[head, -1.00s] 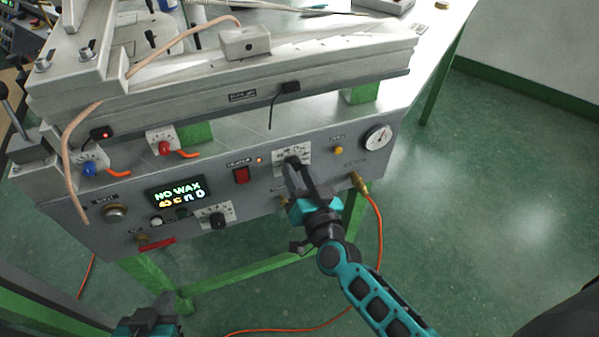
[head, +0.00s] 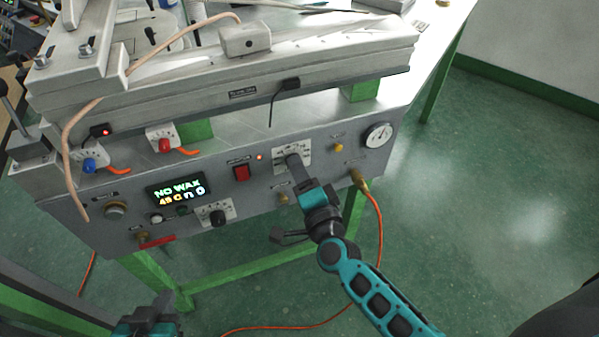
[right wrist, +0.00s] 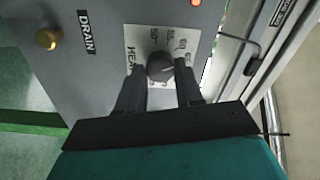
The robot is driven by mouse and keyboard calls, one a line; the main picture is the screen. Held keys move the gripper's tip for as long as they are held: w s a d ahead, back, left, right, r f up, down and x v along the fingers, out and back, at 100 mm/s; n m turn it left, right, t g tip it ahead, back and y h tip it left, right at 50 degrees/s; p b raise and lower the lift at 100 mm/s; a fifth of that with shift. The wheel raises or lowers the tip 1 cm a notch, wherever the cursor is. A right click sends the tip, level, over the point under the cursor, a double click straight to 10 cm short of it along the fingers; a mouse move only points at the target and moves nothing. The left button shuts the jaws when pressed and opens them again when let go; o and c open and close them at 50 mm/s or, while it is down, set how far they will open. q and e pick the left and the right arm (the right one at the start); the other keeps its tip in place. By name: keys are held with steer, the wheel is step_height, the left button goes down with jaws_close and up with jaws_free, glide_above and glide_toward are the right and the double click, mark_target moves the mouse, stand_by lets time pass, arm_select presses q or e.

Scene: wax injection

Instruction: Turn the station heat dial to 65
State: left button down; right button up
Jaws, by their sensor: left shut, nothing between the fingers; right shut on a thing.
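The heat dial (right wrist: 160,67) is a dark round knob on a white scale plate (right wrist: 134,45) lettered HEAT in the right wrist view. In the head view its scale plate (head: 305,156) shows on the station's grey front panel, with the knob hidden by my gripper. My right gripper (right wrist: 160,80) is shut on the dial, one finger on each side; it also shows in the head view (head: 296,164). My left gripper (head: 160,312) is low at the bottom left, away from the panel, shut and empty.
The panel also carries a red switch (head: 241,173), a lit orange lamp (head: 260,157), a yellow button (head: 338,147), a round gauge (head: 379,134) and a lower black knob (head: 217,217). An orange hose (head: 379,235) hangs at the right. Open green floor lies right.

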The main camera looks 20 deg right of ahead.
steer(key=shift+m, duration=1)
steer(key=shift+r, duration=0.1)
steer(key=o, duration=1)
steer(key=shift+o, duration=0.2)
steer(key=s, duration=0.7)
steer(key=shift+s+d+p, duration=0.2)
steer(key=shift+s+p, duration=0.05)
steer(key=shift+p, duration=0.1)
